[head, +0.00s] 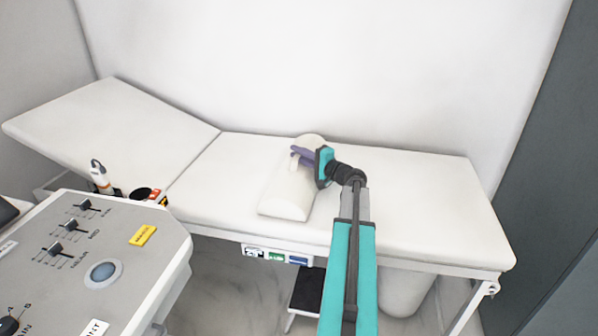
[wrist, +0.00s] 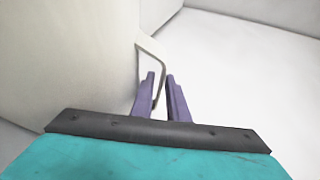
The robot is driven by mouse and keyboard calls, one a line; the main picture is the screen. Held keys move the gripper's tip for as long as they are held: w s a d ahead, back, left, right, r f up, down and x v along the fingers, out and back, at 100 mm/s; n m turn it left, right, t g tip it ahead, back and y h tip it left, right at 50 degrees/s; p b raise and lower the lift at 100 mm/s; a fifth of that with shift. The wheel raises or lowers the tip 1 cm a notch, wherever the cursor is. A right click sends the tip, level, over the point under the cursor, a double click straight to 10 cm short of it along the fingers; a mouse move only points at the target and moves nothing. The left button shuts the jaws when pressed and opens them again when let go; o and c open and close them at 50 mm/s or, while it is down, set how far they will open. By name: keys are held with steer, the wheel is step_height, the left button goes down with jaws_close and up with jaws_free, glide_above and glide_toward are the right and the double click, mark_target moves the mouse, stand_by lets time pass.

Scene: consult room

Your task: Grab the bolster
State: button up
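The bolster (head: 287,193) is a white half-round block lying across the middle of the padded couch (head: 400,200). Its pale side fills the left of the wrist view (wrist: 75,55). A thin pale strap or handle (wrist: 151,56) sticks out from that side. My gripper (head: 299,155) is at the far part of the bolster, with its purple fingers pointing left. In the wrist view my fingers (wrist: 160,76) stand a narrow gap apart, with the strap running down between them. The strap looks thinner than the gap, and I see no clear pinch. The bolster rests on the couch.
The couch's raised backrest (head: 120,135) is at the left, and a white wall (head: 330,65) is behind. A grey control console (head: 120,260) stands at the front left. A dark step (head: 305,290) is under the couch. The couch's right part is clear.

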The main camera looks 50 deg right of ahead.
steer(key=shift+c, duration=0.3)
jaws_close()
stand_by(1.2)
steer(key=shift+r, duration=0.1)
steer(key=shift+r, duration=0.75)
step_height(320, 180, up, 2)
steer(key=s+r, duration=0.1)
steer(key=s, duration=1.5)
steer(key=shift+d+r, duration=0.2)
